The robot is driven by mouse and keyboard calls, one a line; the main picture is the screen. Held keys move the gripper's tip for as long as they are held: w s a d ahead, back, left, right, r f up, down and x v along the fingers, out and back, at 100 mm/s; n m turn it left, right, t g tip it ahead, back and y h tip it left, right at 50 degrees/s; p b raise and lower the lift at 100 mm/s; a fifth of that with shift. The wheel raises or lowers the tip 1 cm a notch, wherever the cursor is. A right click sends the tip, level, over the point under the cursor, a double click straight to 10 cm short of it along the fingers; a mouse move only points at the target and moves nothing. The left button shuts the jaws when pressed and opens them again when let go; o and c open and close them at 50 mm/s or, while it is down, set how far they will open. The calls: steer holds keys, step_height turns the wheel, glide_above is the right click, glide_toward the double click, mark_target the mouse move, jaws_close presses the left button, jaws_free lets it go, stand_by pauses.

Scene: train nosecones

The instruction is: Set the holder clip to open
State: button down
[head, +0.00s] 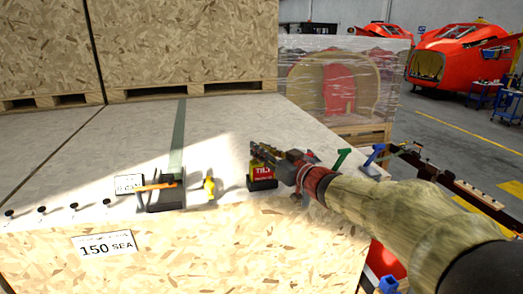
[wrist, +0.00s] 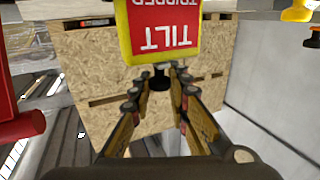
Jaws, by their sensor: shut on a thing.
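A yellow-edged red box marked TILT (head: 262,171) stands on the pale top near its front edge. It also shows upside down in the wrist view (wrist: 163,33). A small black knob (wrist: 159,80) sticks out from the box's edge. My gripper (head: 262,153) is at the top of the box, and in the wrist view its two fingers (wrist: 159,84) close on the knob from both sides. I cannot tell for certain which part is the holder clip or how it is set; the fingers partly hide the knob.
Left of the box are a yellow piece (head: 209,187), a dark bracket with an orange bar (head: 160,190) and several black knobs. A green handle (head: 342,158) and a blue one (head: 375,154) stand to the right. Wooden crates (head: 180,45) rise behind; the pale top (head: 90,160) is mostly clear.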

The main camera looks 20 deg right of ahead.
steer(key=y+p, duration=0.1)
steer(key=d+n+p, duration=0.1)
steer(key=p, duration=0.1)
steer(key=shift+w+r+g+y, duration=0.1)
steer(key=shift+r+g+y, duration=0.15)
steer(key=shift+g+y, duration=0.15)
steer(key=shift+d+f+n+g+y+p, duration=0.15)
steer(key=shift+d+n+g+y+p, duration=0.15)
steer(key=shift+n+g+y+p, duration=0.6)
steer(key=c, duration=1.8)
jaws_free()
steer(key=shift+f, duration=0.1)
steer(key=shift+o, duration=0.3)
steer(key=v, duration=1.2)
steer(key=shift+f, duration=0.3)
steer(key=shift+w, duration=0.1)
